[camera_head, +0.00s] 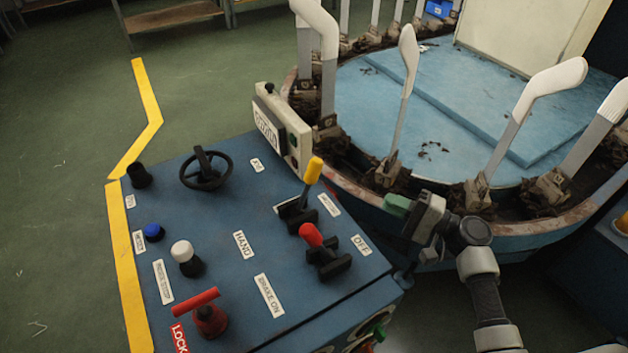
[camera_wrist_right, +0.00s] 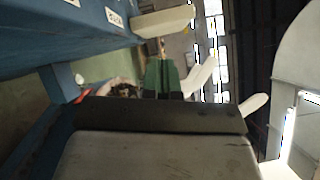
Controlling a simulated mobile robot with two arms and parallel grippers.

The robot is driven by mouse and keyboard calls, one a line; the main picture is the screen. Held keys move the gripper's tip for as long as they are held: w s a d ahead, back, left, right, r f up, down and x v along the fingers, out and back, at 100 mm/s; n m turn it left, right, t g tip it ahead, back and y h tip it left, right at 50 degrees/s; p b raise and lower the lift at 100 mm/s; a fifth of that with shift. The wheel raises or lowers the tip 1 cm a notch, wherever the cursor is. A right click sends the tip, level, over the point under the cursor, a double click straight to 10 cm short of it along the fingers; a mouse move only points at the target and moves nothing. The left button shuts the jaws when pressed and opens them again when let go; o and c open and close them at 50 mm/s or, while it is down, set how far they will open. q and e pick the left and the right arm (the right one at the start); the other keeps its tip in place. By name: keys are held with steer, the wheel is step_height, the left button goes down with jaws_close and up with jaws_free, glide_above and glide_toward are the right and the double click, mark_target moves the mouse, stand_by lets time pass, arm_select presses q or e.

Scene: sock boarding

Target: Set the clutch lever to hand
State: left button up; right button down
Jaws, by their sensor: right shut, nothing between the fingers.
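The lever with the yellow grip (camera_head: 313,170), which I take for the clutch lever, stands in a black slotted base on the blue console (camera_head: 215,225). It leans toward the upper right. The "HAND" label (camera_head: 243,244) lies to its lower left and a label that seems to read "MOTOR" (camera_head: 328,205) to its right. My right gripper (camera_head: 396,206) is shut and empty, to the right of the console and apart from the lever. Its green fingers also show in the right wrist view (camera_wrist_right: 163,78). My left gripper is not in view.
A red-gripped lever (camera_head: 312,236) stands just below, between "BRAKE ON" and "OFF" labels. A handwheel (camera_head: 205,168), a white knob (camera_head: 182,252) and a red T-handle (camera_head: 205,312) are further left. A grey switch box (camera_head: 285,130) and the round blue machine (camera_head: 395,110) with white forms stand behind.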

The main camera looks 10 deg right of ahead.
mark_target(308, 189)
steer(key=w+a+r+y+p, duration=0.1)
steer(key=w+a+r+p, duration=0.1)
steer(key=a, duration=0.4)
steer(key=w+a+r+y+p, duration=0.1)
steer(key=w+a+r+p, duration=0.1)
steer(key=a+r, duration=0.2)
steer(key=shift+a+r+n, duration=0.4)
steer(key=shift+a, duration=0.7)
steer(key=shift+w, duration=0.1)
steer(key=shift+r, duration=0.1)
